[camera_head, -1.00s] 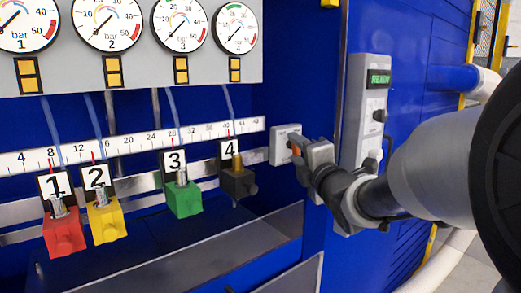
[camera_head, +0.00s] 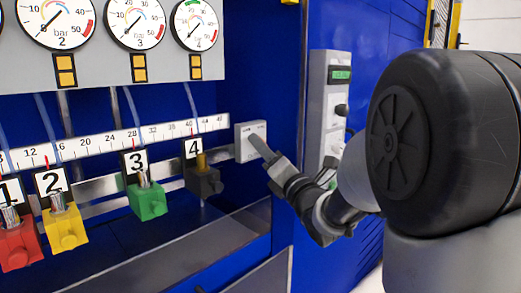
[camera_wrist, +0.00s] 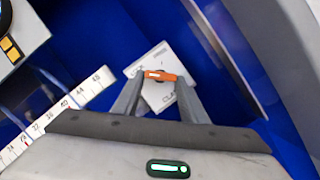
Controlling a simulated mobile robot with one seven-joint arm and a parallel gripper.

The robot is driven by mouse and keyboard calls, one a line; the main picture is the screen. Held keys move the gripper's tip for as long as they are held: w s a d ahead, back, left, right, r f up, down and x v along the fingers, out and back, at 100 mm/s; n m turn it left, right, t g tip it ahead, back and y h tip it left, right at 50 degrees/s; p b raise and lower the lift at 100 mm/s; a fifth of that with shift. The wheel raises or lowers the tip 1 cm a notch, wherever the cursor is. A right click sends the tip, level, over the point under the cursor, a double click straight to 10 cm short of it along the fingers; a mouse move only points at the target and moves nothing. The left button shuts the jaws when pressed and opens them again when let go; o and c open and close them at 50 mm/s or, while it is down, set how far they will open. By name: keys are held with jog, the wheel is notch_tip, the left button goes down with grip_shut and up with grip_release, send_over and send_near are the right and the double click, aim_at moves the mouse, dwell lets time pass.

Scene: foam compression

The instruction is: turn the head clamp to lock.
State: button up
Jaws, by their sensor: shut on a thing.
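The head clamp (camera_head: 243,132) is a small light grey box at the right end of the ruler rail. In the wrist view its white face (camera_wrist: 158,97) is tilted and has dark lettering that is only partly readable. An orange handle (camera_wrist: 162,76) crosses that face, lying nearly level in this view. My gripper (camera_wrist: 159,80) has a grey finger at each end of the handle and is shut on it. In the head view my gripper (camera_head: 260,145) reaches the clamp box from the right and hides the handle.
The ruler (camera_head: 120,140) runs left from the clamp. Below it hang red (camera_head: 20,246), yellow (camera_head: 66,228), green (camera_head: 148,201) and black (camera_head: 203,182) blocks. A grey control panel (camera_head: 330,115) with a green display stands close to my arm on the right.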

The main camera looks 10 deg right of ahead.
jog(key=shift+a, duration=0.1)
jog(key=o, duration=1)
jog(key=shift+o, duration=0.2)
jog(key=shift+f, duration=0.1)
